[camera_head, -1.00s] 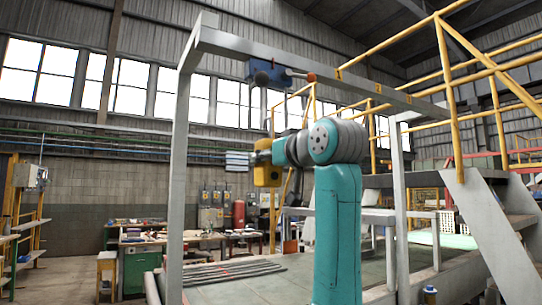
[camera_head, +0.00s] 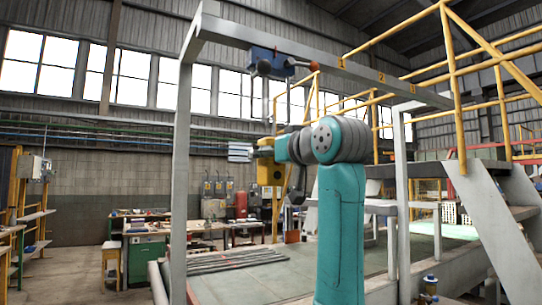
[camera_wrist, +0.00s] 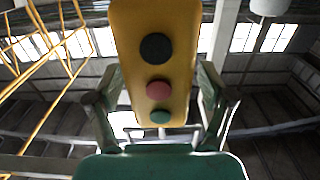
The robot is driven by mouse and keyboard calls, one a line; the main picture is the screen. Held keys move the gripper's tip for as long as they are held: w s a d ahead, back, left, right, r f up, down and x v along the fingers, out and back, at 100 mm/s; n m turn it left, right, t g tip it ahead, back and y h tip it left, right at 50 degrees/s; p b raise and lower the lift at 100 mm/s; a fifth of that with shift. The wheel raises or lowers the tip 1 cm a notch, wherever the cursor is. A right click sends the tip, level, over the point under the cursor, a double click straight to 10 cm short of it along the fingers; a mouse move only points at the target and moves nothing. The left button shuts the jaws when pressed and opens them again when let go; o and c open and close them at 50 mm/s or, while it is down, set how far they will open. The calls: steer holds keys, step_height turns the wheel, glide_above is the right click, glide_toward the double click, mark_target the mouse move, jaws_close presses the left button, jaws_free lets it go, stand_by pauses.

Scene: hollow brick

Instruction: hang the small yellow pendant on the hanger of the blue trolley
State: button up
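The blue trolley (camera_head: 270,63) hangs on the overhead grey beam in the head view, with an orange ball-ended bar at its right. The shape of its hanger is too small to make out. The small yellow pendant (camera_head: 268,174) is well below the trolley, beside the end of my arm. In the wrist view the yellow pendant (camera_wrist: 175,30) fills the middle, with black, pink and green buttons. My gripper (camera_wrist: 158,95) has one finger on each side of it, closed against its edges. The fingertips are hard to make out in the head view.
The grey gantry beam (camera_head: 330,67) bears the numbers 1, 2 and 3 and stands on grey posts (camera_head: 182,170). Yellow railings (camera_head: 450,90) and a grey stair (camera_head: 485,215) stand at the right. Workbenches (camera_head: 150,235) stand at the back left. Space between pendant and trolley looks free.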

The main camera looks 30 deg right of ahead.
steer(key=s, duration=1.2)
steer(key=shift+f, duration=0.15)
